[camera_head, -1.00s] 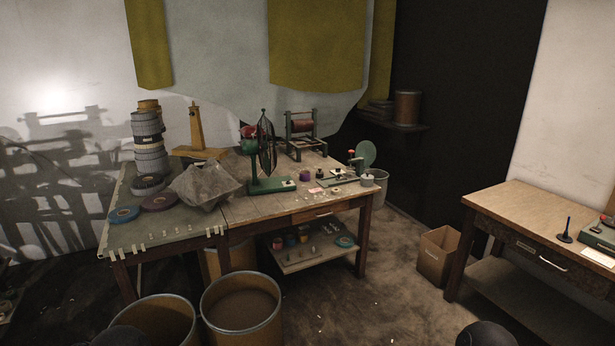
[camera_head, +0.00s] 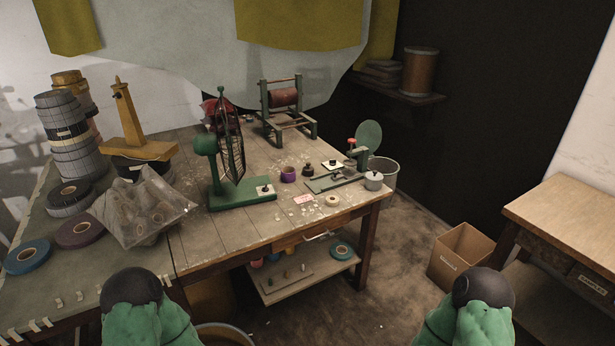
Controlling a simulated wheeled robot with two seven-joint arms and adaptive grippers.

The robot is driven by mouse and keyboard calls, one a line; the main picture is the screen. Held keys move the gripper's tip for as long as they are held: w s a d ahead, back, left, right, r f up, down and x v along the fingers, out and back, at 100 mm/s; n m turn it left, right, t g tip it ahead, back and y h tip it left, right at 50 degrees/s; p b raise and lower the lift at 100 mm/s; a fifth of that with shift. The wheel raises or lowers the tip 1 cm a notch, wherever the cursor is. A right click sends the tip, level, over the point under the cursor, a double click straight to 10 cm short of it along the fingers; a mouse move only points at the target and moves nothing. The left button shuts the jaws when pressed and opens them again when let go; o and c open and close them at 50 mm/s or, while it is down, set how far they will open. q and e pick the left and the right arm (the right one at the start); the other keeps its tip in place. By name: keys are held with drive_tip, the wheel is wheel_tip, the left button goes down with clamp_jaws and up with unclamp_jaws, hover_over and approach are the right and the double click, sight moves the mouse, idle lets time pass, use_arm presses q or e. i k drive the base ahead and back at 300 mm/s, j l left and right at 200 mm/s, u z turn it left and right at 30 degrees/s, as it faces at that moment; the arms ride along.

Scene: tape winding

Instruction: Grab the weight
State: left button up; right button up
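Small knobbed pieces that look like weights are on the work table (camera_head: 205,240). A grey knobbed weight (camera_head: 373,182) is near the table's right end, in front of a grey pot. A smaller dark knobbed weight (camera_head: 308,171) stands beside a purple tape roll (camera_head: 288,174). Another dark knobbed piece sits on a white square (camera_head: 333,164). I cannot tell which one the task means. Green and black parts of my arms show at the bottom left and bottom right. Neither gripper is in view.
A green fan-like device (camera_head: 228,170) stands mid-table. A balance-like green device (camera_head: 340,178) is at the right. Stacked tape rolls (camera_head: 70,140) and a clear bag (camera_head: 140,208) crowd the left. A cardboard box (camera_head: 462,252) stands on the floor beside another table (camera_head: 570,220).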

sight(309, 170)
drive_tip(key=i+u, duration=0.15)
drive_tip(key=u, duration=0.2)
drive_tip(key=i+l+u, duration=0.2)
drive_tip(key=u, duration=0.25)
drive_tip(key=i+l+u, duration=0.15)
drive_tip(key=l+u, duration=0.3)
drive_tip(key=i+l+u, duration=0.1)
drive_tip(key=l+u, duration=0.65)
drive_tip(key=u, duration=0.15)
